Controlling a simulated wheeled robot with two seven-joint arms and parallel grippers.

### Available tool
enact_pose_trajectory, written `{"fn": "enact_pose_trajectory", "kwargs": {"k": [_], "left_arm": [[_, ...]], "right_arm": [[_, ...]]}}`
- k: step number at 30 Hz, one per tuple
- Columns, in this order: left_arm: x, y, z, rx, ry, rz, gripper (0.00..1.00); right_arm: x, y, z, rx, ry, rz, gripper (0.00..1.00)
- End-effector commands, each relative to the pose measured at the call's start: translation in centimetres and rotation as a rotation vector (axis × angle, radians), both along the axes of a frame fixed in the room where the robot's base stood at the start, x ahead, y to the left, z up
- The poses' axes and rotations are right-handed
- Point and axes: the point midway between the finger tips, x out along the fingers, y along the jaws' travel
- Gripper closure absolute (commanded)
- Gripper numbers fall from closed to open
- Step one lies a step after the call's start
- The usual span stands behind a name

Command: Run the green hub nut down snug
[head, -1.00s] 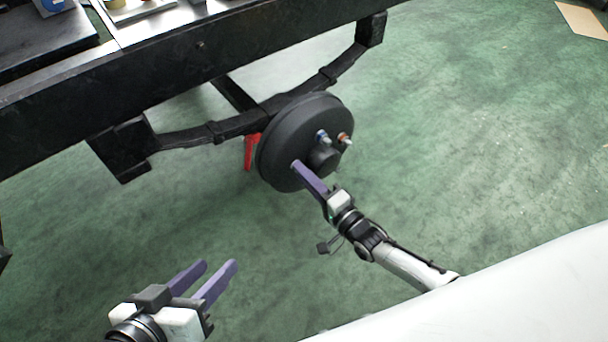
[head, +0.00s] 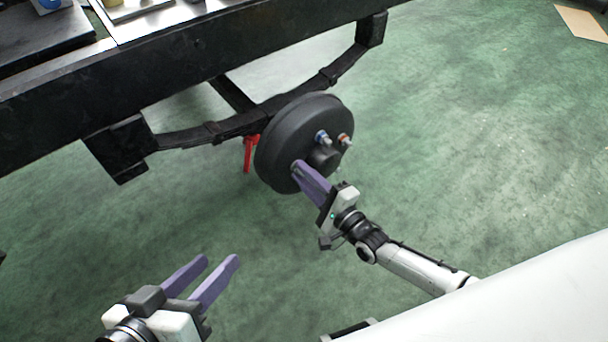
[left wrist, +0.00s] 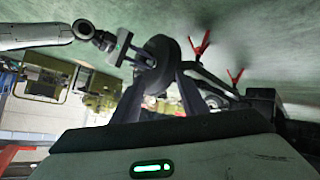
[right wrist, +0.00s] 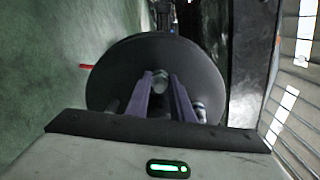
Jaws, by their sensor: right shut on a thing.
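The dark round hub (head: 278,150) hangs under the black frame, with a blue nut (head: 322,137) and a red nut (head: 344,139) on its face. My right gripper (head: 298,168) is at the lower left of the hub face. In the right wrist view its fingers close on a small greyish-green nut (right wrist: 160,80) at the hub, which I take as the green hub nut; its colour is hard to tell. In the head view the fingers hide it, and how far it sits on its stud is not visible. My left gripper (head: 222,260) is open and empty, away from the hub.
The black chassis rail (head: 200,60) and a leaf spring (head: 190,136) lie behind and above the hub. A red stand (head: 250,152) shows behind the hub.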

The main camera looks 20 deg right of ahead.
Motion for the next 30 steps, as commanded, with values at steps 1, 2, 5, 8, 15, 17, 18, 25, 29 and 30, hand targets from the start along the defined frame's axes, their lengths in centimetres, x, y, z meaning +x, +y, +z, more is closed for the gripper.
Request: {"fn": "enact_pose_trajectory", "kwargs": {"k": [1, 2, 5, 8, 15, 17, 18, 25, 29, 30], "left_arm": [[0.0, 0.0, 0.0, -0.001, 0.001, 0.001, 0.6], [0.0, 0.0, 0.0, -0.001, 0.001, 0.001, 0.6], [0.0, 0.0, 0.0, -0.001, 0.001, 0.001, 0.6], [0.0, 0.0, 0.0, 0.0, 0.0, 0.0, 0.6], [0.0, 0.0, 0.0, 0.001, 0.0, 0.001, 0.6], [0.0, 0.0, 0.0, 0.001, 0.0, 0.001, 0.6], [0.0, 0.0, 0.0, 0.001, 0.0, 0.001, 0.6], [0.0, 0.3, 0.4, 0.017, 0.005, 0.003, 0.6], [0.0, 0.7, -0.3, 0.051, 0.028, 0.004, 0.6], [-0.1, 0.8, -0.7, 0.062, 0.038, 0.004, 0.6]], "right_arm": [[-0.3, -0.1, -0.3, -0.001, 0.005, 0.001, 1.0], [-0.3, -0.1, -0.3, -0.001, 0.005, 0.001, 1.0], [-0.3, -0.1, -0.3, -0.001, 0.005, 0.001, 1.0], [-0.3, -0.1, -0.3, -0.002, 0.005, 0.001, 1.0], [-0.2, 0.0, -0.2, -0.001, 0.004, 0.0, 0.71], [-0.1, 0.0, -0.2, -0.001, 0.003, 0.0, 0.71], [-0.1, 0.0, -0.1, -0.001, 0.002, 0.0, 0.71], [-1.9, -0.7, 0.0, -0.002, 0.005, 0.0, 0.71], [-4.3, -1.6, 0.1, -0.002, 0.006, 0.0, 0.71], [-5.2, -1.9, 0.1, -0.003, 0.007, 0.0, 0.71]]}}
